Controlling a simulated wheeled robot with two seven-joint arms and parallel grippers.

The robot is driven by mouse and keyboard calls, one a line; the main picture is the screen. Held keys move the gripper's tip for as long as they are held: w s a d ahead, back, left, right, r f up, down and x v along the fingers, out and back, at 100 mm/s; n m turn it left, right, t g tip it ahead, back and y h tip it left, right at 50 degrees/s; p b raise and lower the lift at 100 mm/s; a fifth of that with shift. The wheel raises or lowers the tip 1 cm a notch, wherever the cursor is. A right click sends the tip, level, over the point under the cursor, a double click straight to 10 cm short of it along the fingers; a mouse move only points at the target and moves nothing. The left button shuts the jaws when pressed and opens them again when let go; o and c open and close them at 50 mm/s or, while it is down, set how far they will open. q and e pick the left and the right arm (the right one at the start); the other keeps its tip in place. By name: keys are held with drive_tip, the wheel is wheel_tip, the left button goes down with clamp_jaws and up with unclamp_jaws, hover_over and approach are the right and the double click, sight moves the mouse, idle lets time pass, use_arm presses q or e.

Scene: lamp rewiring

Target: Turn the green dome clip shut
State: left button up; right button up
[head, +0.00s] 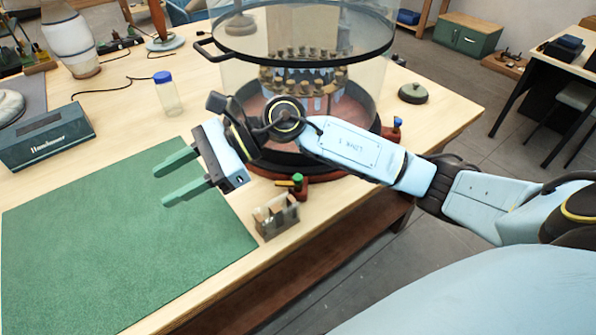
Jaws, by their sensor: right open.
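The green dome clip (298,179) stands at the front edge of the glass dome's round base, with a green cap on a reddish-brown post and a small yellowish piece pointing left. My right gripper (165,186) has two green fingers spread apart and empty. It is above the green mat, left of the clip and not touching it. The glass dome (238,88) has a black hoop with a handle. My right arm crosses in front of the dome and hides part of its base. My left gripper is not in view.
A blue-capped clip (397,122) is on the base's right side. The green mat (110,245) is clear. A blue-lidded jar (168,95) and a teal box (48,138) stand behind it.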

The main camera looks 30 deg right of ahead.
drive_tip(key=w+d+f+n+g+h, duration=0.1)
drive_tip(key=w+d+f+n+h, duration=0.3)
drive_tip(key=d+h, duration=0.35)
drive_tip(key=n+h, duration=0.2)
drive_tip(key=h, duration=0.6)
hover_over(298, 177)
drive_tip(key=shift+g+y, duration=0.25)
drive_tip(key=shift+g, duration=0.05)
wheel_tip(298, 177, down, 13)
drive_tip(key=shift+f, duration=0.2)
clamp_jaws()
